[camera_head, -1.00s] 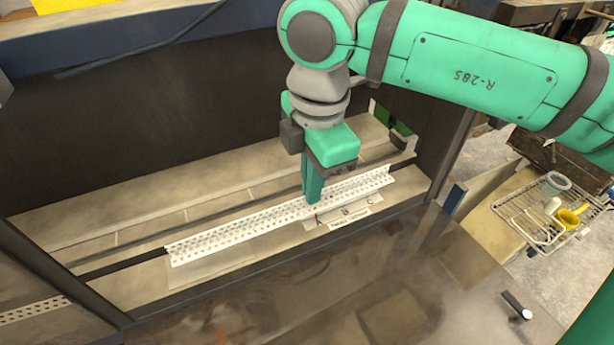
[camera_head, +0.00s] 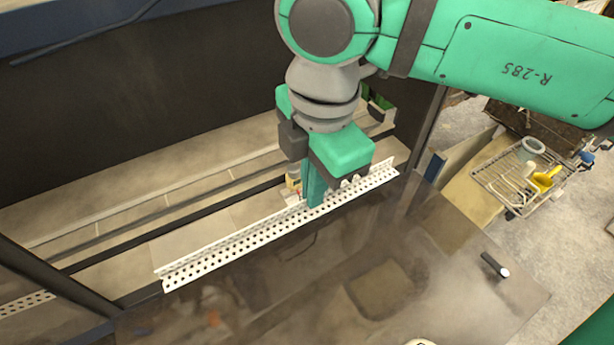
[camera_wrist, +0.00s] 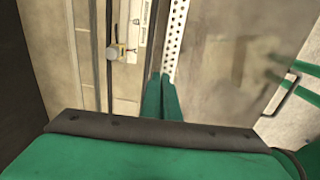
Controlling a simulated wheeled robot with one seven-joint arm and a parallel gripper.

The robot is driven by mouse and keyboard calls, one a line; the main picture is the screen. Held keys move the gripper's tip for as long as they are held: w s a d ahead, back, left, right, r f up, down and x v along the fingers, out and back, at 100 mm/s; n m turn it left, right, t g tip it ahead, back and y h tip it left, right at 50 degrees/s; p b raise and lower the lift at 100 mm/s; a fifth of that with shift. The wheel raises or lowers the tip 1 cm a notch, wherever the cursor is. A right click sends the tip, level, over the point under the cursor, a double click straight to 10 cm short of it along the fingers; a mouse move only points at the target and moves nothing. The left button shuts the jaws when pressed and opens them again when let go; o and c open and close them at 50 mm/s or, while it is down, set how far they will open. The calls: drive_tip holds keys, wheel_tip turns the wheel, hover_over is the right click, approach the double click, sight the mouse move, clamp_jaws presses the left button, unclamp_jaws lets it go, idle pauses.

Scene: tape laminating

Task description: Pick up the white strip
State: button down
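The white strip (camera_head: 255,236) is a long perforated angle piece, seen in the head view running from lower left to upper right. My gripper (camera_head: 314,203) is shut on it right of its middle, and the strip is held up in front of the slot and its ledge. In the wrist view the strip (camera_wrist: 173,45) runs away from the green fingers (camera_wrist: 164,82), which lie close together on it. The fingers and gripper body hide part of the strip.
The ledge (camera_head: 130,192) with a dark rail lies behind the strip, below a dark back wall. A labelled plate with a small knob (camera_wrist: 115,52) is on the ledge. A wire basket (camera_head: 522,185) with yellow items stands at right. A brown surface fills the front.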

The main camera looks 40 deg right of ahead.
drive_tip(key=s+a, duration=0.2)
drive_tip(key=s, duration=0.5)
drive_tip(key=shift+s+r, duration=0.35)
